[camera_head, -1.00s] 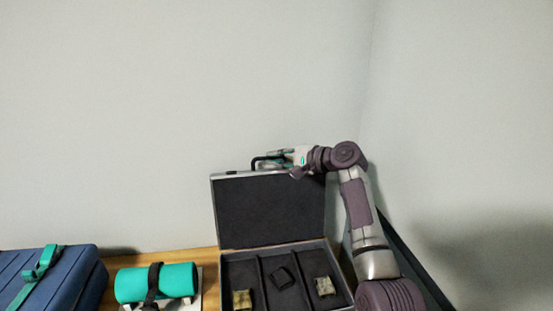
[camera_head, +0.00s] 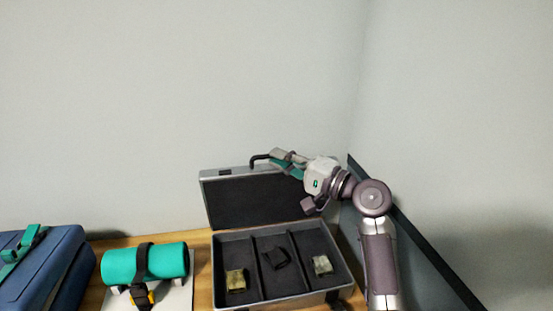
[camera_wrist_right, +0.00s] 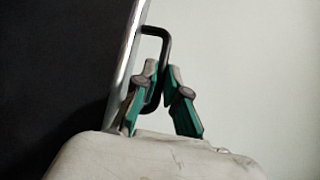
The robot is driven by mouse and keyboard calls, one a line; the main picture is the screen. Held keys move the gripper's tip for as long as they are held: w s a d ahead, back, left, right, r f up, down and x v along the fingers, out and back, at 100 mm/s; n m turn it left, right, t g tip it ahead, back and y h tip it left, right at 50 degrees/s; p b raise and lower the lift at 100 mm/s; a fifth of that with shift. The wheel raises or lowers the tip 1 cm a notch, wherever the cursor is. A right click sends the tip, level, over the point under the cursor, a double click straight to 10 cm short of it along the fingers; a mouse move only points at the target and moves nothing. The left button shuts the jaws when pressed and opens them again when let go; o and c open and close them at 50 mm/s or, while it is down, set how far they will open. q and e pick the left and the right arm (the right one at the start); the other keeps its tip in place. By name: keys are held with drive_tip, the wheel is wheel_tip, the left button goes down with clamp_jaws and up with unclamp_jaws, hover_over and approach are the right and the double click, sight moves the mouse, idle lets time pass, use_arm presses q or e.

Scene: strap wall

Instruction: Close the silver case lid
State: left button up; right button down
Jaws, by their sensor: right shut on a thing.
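The silver case stands open on the wooden table, its lid (camera_head: 255,199) raised and its base (camera_head: 285,301) below. The lid has a dark lining and a silver rim; its upper right part is hidden behind my gripper. My right gripper (camera_head: 273,157) is at the lid's top edge, shut on the black handle (camera_head: 257,159). In the right wrist view the green-padded fingers (camera_wrist_right: 160,97) close around one leg of the handle (camera_wrist_right: 165,50), beside the lid's rim. My left gripper is not in view.
The case base has dividers and holds a yellowish strapped piece (camera_head: 236,280), a black strap (camera_head: 276,258) and a pale piece (camera_head: 322,265). A green roll (camera_head: 120,266) on a white stand and a blue case (camera_head: 55,265) are at left. Walls stand behind and right.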

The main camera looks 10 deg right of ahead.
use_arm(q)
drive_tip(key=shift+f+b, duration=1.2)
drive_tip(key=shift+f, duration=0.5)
use_arm(e)
drive_tip(key=shift+s+f+n+t+y, duration=0.2)
drive_tip(key=shift+s+f+n, duration=0.15)
drive_tip(key=shift+s, duration=0.45)
drive_tip(key=shift+s+f+n+t+y, duration=0.1)
drive_tip(key=shift+s+f+n+y, duration=0.2)
drive_tip(key=shift+s, duration=0.5)
drive_tip(key=c, duration=1.5)
unclamp_jaws()
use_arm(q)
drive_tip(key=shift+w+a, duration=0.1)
use_arm(e)
drive_tip(key=v, duration=0.7)
drive_tip(key=shift+s+d, duration=0.2)
